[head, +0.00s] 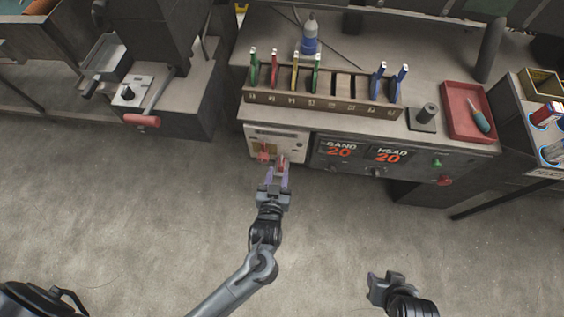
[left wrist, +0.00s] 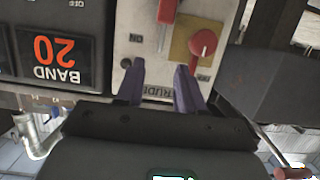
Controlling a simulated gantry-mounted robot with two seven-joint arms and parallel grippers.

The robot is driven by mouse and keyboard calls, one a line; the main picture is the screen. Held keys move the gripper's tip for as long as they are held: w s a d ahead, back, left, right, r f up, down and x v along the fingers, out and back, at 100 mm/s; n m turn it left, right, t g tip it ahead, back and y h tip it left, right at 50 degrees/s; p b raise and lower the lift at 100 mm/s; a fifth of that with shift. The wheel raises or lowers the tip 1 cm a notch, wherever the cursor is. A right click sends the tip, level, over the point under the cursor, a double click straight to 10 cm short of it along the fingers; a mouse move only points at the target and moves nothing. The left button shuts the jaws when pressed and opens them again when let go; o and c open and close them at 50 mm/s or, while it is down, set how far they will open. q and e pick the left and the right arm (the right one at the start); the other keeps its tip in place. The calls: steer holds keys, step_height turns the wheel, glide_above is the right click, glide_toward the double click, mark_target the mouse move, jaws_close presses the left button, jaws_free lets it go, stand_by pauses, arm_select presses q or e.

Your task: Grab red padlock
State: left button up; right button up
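The red padlock (head: 282,163) is a small red shape at the light control panel, just beyond my left gripper's fingertips in the head view. In the left wrist view a red block (left wrist: 168,11), likely the padlock, is cut by the top edge. A round red knob (left wrist: 203,42) on a yellow plate is beside it. My left gripper (head: 277,175) points at the panel. Its purple fingers (left wrist: 160,84) are apart, with only panel showing between them. My right gripper (head: 377,284) is low in the head view, away from the bench; its finger opening is unclear.
The light panel (head: 290,137) adjoins a dark panel reading 20 twice (head: 363,155). Above, a wooden rack (head: 330,104) holds several coloured-handled tools. A red tray (head: 462,98) lies at the bench's right. Open floor (head: 160,210) is in front of the bench.

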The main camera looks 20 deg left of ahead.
mark_target(281, 162)
arm_select(q)
steer(key=shift+b+x, duration=0.3)
steer(key=shift+x, duration=0.95)
steer(key=shift+w+a+f, duration=0.1)
steer(key=shift+w+f, duration=0.25)
steer(key=shift+w, duration=0.2)
steer(key=b+x, duration=0.2)
steer(key=x, duration=0.2)
steer(key=shift+f, duration=0.2)
steer(key=shift+w, duration=0.35)
steer(key=shift+s, duration=0.1)
jaws_close()
